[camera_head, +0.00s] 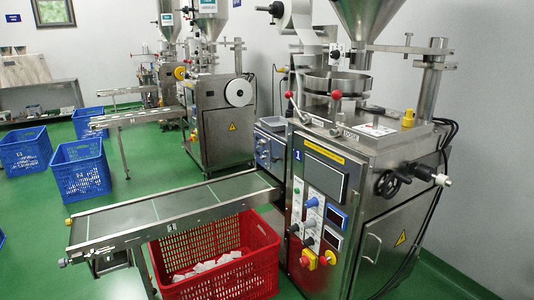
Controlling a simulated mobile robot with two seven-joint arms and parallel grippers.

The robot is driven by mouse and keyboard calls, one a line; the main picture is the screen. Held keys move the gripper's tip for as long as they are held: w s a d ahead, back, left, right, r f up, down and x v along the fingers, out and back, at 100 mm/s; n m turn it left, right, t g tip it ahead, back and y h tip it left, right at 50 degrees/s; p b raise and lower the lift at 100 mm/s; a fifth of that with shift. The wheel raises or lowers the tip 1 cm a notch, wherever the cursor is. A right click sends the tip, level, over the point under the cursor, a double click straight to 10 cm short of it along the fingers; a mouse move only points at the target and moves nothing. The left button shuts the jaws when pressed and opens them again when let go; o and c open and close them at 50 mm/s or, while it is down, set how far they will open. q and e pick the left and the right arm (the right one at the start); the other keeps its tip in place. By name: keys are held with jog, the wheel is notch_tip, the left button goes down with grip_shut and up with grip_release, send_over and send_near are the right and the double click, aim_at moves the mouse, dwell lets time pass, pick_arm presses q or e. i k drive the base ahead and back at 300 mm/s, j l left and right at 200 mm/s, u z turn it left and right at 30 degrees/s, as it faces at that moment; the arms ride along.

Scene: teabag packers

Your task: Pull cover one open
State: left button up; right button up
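A steel packing machine (350,165) marked with a blue number 1 stands at the right. Its front has a dark screen (320,176), several knobs and buttons, and a yellow label strip. A flat metal door panel (400,245) with a yellow warning triangle and a small handle (371,246) is on its right side. This panel looks shut; I cannot tell whether it is the cover the task names. Neither of my grippers is in view.
A conveyor (165,213) runs left from the machine. A red crate (222,262) holding white packets stands below it. Blue crates (80,171) stand on the green floor at left. Another machine (220,120) is behind. Floor between crates and conveyor is clear.

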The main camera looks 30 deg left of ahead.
aim_at(269, 152)
jog(key=u, duration=0.55)
jog(key=i+j+u, duration=0.1)
jog(key=i+u, duration=0.5)
jog(key=u, duration=0.15)
jog(key=i+l+u, duration=0.1)
jog(key=i+u, duration=0.25)
jog(key=i+l+u, duration=0.1)
jog(key=i+l, duration=0.2)
jog(key=i, duration=0.2)
jog(key=i+l+u, duration=0.1)
jog(key=i+l, duration=0.2)
jog(key=i, duration=0.15)
